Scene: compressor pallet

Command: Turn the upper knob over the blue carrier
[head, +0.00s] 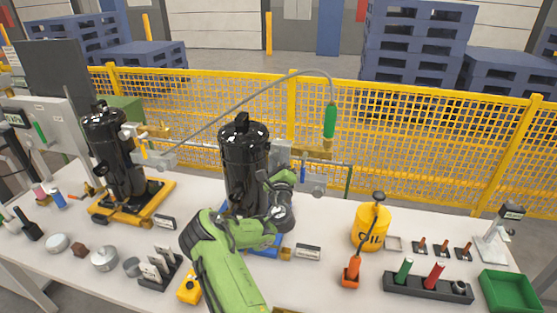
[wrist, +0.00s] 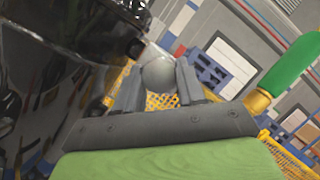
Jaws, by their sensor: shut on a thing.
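The black compressor (head: 245,165) stands upright on the blue carrier (head: 266,249), which is partly covered by my green arm. In the wrist view, the compressor's glossy black side (wrist: 60,75) fills the left. A round grey knob (wrist: 158,72) sits between the two grey fingers of my gripper (wrist: 158,84), which is shut on it. In the head view my arm reaches up along the right side of this compressor; the fingertips and the knob are hidden there or too small to make out.
A green handle (head: 330,121) hangs from a curved hose, close on the right in the wrist view (wrist: 283,72). A second compressor (head: 112,155) stands on a yellow carrier at left. A yellow oil can (head: 369,227) and green tray (head: 509,291) are at right. Yellow mesh fence (head: 430,135) stands behind.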

